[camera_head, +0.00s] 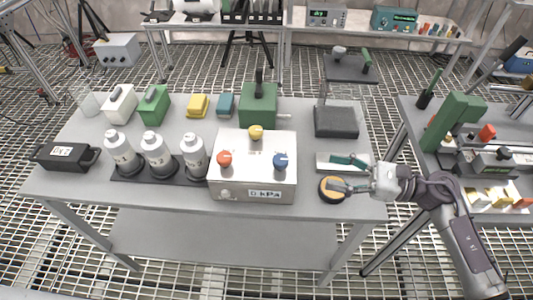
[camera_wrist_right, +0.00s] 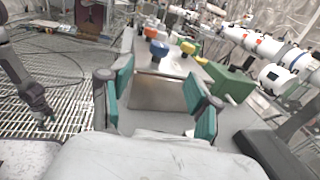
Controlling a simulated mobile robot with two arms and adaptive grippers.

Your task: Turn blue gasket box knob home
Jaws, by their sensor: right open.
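The metal gasket box (camera_head: 240,182) stands at the table's front edge, with a "0 kPa" label on its face. Its blue knob (camera_head: 281,161) is on the right of the top, a red-orange knob (camera_head: 224,158) on the left and a yellow knob (camera_head: 256,132) at the back. My right gripper (camera_head: 338,173) is open and empty to the right of the box, its teal fingers pointing at it. In the wrist view the blue knob (camera_wrist_right: 159,50) lies ahead, beyond and apart from the fingertips (camera_wrist_right: 158,100). My left gripper (camera_wrist_right: 44,118) seems to show small at the left there.
A yellow-black round item (camera_head: 327,190) lies beneath my right gripper at the table edge. A dark grey block (camera_head: 336,122) and a green box (camera_head: 258,108) stand behind. White bottles (camera_head: 157,153) stand left of the gasket box. A right-hand table (camera_head: 410,118) holds more parts.

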